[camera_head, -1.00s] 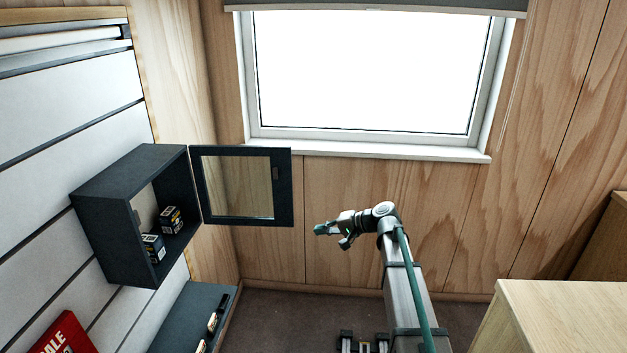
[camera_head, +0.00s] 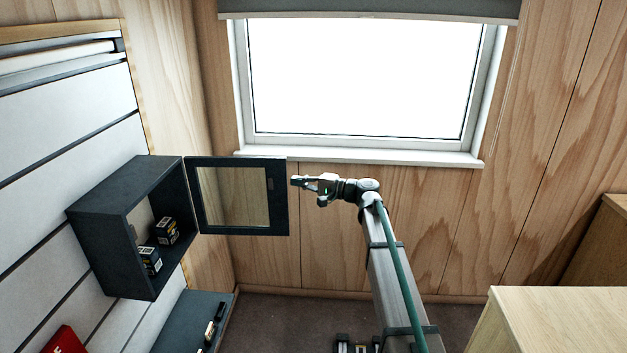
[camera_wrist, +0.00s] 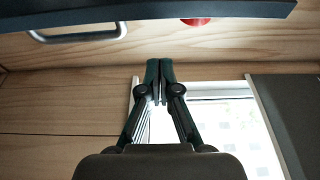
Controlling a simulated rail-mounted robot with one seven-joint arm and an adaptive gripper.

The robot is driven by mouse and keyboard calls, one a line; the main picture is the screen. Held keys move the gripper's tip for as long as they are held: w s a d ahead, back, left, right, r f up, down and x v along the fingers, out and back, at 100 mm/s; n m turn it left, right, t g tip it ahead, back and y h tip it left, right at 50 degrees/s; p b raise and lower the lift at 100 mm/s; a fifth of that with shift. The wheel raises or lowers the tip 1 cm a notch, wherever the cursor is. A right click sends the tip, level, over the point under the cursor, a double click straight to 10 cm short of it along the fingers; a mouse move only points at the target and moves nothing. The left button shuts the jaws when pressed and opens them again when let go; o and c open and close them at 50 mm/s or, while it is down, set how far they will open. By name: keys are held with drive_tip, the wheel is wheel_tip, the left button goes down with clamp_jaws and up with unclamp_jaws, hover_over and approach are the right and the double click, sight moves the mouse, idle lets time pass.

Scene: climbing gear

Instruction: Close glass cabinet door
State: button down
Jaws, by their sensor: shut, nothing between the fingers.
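The dark wall cabinet (camera_head: 152,170) hangs on the left wall with its front open. Its glass door (camera_head: 197,222) stands swung wide open to the right, with a dark frame, a clear pane and a small dark handle near its right edge. My gripper (camera_head: 294,181) is just right of the door's free edge, at about handle height. Whether it touches the door cannot be told. In the wrist view my gripper (camera_wrist: 158,68) has its fingers together and nothing between them. A dark edge runs across the top of that view; I cannot tell if it is the door.
Small boxes (camera_head: 166,231) stand inside the cabinet. A dark shelf (camera_head: 172,328) with small items and a red object (camera_head: 62,341) are below it. A window (camera_head: 355,80) is behind. A wooden cabinet top (camera_head: 560,312) is at right.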

drive_tip(key=s, duration=0.1)
drive_tip(key=s+a+p, duration=0.1)
drive_tip(key=s+p, duration=0.1)
drive_tip(key=shift+s+a, duration=0.25)
drive_tip(key=shift+s, duration=0.1)
